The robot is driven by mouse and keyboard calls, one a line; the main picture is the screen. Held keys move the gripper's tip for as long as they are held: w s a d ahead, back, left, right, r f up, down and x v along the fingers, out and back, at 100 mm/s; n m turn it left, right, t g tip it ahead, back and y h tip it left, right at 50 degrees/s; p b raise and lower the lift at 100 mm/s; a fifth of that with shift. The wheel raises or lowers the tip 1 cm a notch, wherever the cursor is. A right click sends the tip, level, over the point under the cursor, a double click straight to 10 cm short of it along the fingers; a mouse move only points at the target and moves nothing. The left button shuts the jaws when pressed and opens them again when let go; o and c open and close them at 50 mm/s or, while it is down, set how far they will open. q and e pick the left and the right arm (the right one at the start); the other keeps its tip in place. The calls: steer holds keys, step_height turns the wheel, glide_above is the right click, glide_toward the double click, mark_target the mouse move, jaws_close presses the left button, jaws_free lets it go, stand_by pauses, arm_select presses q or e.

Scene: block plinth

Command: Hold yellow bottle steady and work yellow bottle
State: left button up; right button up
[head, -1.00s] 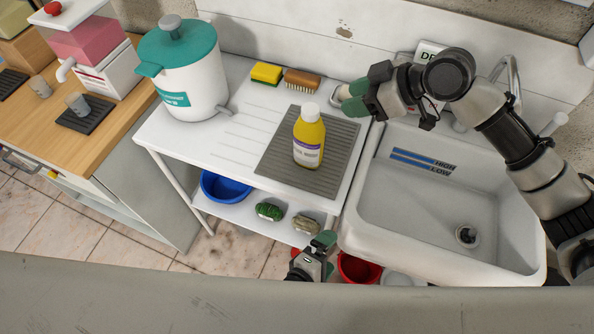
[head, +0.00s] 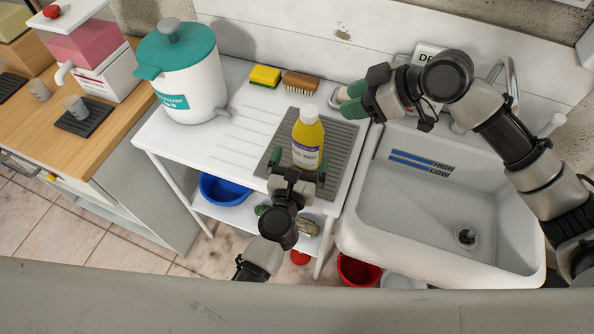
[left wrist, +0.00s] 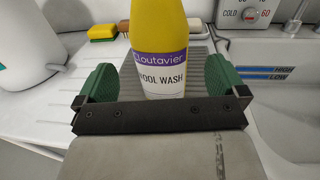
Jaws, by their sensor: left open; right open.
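A yellow bottle (head: 307,137) with a white cap and a white and purple label stands upright on a grey ribbed mat (head: 340,160) on the white counter. In the left wrist view the bottle (left wrist: 160,50) stands between my left gripper's two green fingers, with gaps at both sides. My left gripper (head: 298,166) is open at the front of the bottle's lower part. My right gripper (head: 350,101) is open and empty to the right of the bottle, above the back edge of the counter. The bottle's top is out of the left wrist view.
A white sink (head: 400,215) lies to the right. A yellow sponge (head: 265,76) and a brown brush (head: 301,82) lie behind the bottle. A white container with a teal lid (head: 177,45) stands at left. A blue basin (head: 224,190) is on the lower shelf.

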mark_target(305, 147)
arm_select(q)
steer(key=x, duration=0.6)
steer(key=shift+w, duration=0.4)
